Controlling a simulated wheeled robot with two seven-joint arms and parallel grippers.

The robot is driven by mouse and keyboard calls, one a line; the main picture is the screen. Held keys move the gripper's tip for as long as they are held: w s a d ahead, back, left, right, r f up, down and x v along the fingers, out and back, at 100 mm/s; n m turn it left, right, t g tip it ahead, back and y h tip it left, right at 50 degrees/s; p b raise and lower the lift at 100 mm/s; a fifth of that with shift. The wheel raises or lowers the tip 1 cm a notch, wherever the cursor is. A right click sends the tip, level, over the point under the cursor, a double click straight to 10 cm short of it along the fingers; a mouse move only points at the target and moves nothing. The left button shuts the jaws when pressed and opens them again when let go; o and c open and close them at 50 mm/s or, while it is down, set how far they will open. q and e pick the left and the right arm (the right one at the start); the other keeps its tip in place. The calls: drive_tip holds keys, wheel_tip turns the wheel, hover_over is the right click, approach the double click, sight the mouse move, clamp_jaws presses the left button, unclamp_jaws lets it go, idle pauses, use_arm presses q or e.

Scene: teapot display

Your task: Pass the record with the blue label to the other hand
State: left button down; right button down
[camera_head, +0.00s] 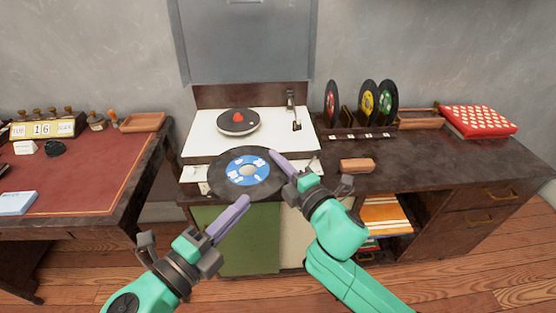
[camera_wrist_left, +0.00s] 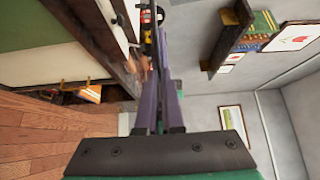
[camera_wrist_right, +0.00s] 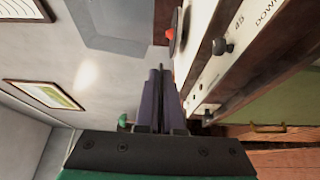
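The black record with the blue label (camera_head: 231,180) is held up in front of the turntable cabinet, its label facing the head camera. My right gripper (camera_head: 276,156) is at its right edge in the head view, with a purple finger across the rim; it looks shut on the record. My left gripper (camera_head: 246,200) points up at the lower rim and its fingertip meets the rim in the picture. In the left wrist view its fingers (camera_wrist_left: 160,75) lie close together; whether they grip the rim is unclear. The right fingers (camera_wrist_right: 158,90) are also close together.
A white turntable (camera_head: 200,143) with a red-centred record stands behind. A rack (camera_head: 362,133) with several upright records is to its right, with a small brown block (camera_head: 357,165) in front. A red desk (camera_head: 85,185) is at the left.

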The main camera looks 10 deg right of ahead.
idle(0.8)
use_arm(q)
drive_tip(key=c, duration=1)
unclamp_jaws()
